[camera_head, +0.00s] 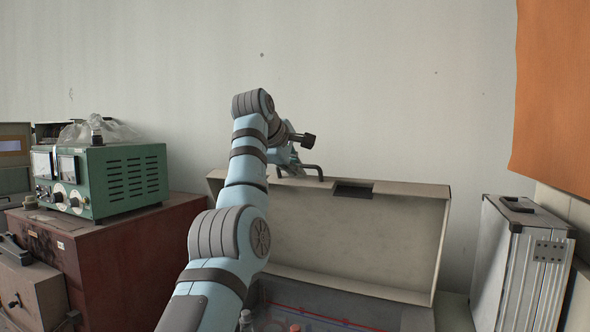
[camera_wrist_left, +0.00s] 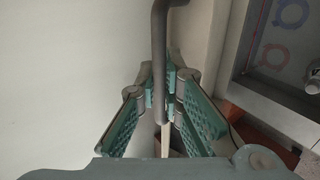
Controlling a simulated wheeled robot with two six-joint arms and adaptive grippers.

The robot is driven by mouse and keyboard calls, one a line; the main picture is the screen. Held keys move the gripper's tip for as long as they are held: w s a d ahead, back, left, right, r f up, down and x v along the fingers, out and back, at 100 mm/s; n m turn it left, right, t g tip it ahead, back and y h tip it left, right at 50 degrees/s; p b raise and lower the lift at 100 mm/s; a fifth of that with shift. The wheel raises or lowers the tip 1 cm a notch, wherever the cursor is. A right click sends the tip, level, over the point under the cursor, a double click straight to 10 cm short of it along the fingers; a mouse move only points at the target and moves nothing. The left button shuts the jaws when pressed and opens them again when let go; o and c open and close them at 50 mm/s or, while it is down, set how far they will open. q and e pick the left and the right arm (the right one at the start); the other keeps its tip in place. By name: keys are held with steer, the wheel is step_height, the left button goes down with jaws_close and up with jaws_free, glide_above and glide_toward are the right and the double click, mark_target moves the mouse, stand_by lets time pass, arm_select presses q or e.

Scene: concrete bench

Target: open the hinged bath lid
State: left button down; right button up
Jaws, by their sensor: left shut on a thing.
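The bath lid (camera_head: 360,235) is a wide beige panel standing raised behind the bath, its inner face toward me and its top edge near the wall. A dark bar handle (camera_head: 312,167) shows at its top edge. My left gripper (camera_head: 287,165) is at this handle; my arm hides part of the lid. In the left wrist view the teal-padded fingers (camera_wrist_left: 171,95) are shut on the dark handle bar (camera_wrist_left: 159,50). The open bath (camera_head: 370,308) is below the lid, with red lines inside; it also shows in the left wrist view (camera_wrist_left: 240,50). My right gripper is out of view.
A green metered instrument (camera_head: 125,180) sits on a dark red cabinet (camera_head: 130,250) at the left. A silver case (camera_head: 520,265) stands at the right, close to the lid's side. The pale wall (camera_head: 390,90) is behind the lid. Small bottle tops (camera_head: 246,318) show at the bath's front.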

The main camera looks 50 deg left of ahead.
arm_select(q)
steer(key=c, duration=1.7)
jaws_free()
steer(key=shift+f, duration=0.1)
steer(key=v, duration=1.2)
steer(key=shift+w, duration=0.1)
steer(key=shift+d, duration=0.1)
